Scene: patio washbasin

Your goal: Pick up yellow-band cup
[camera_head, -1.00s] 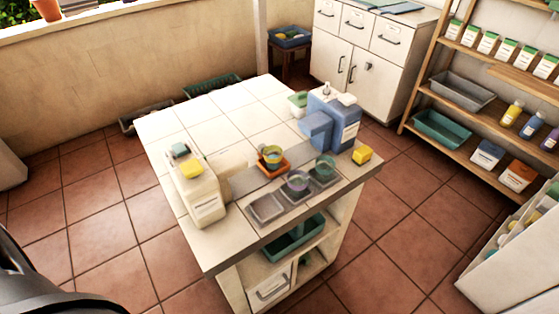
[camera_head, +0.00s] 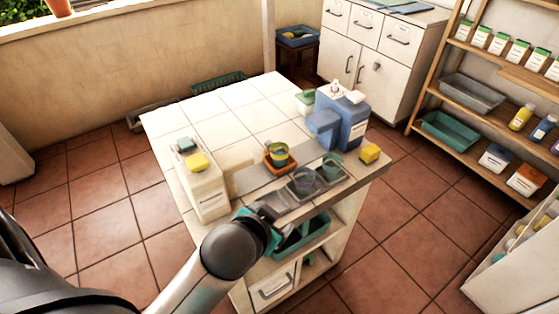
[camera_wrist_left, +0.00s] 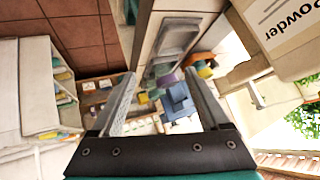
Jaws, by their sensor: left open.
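The yellow-band cup (camera_head: 278,153) is a greenish cup with a yellow band, standing upright in an orange square tray (camera_head: 268,168) on the tiled counter. It seems to show, small, in the left wrist view (camera_wrist_left: 204,68). My right gripper is not in view.
A cream powder box (camera_head: 207,188) with a yellow sponge on top stands left of the cups. The counter's back left (camera_head: 215,115) is clear.

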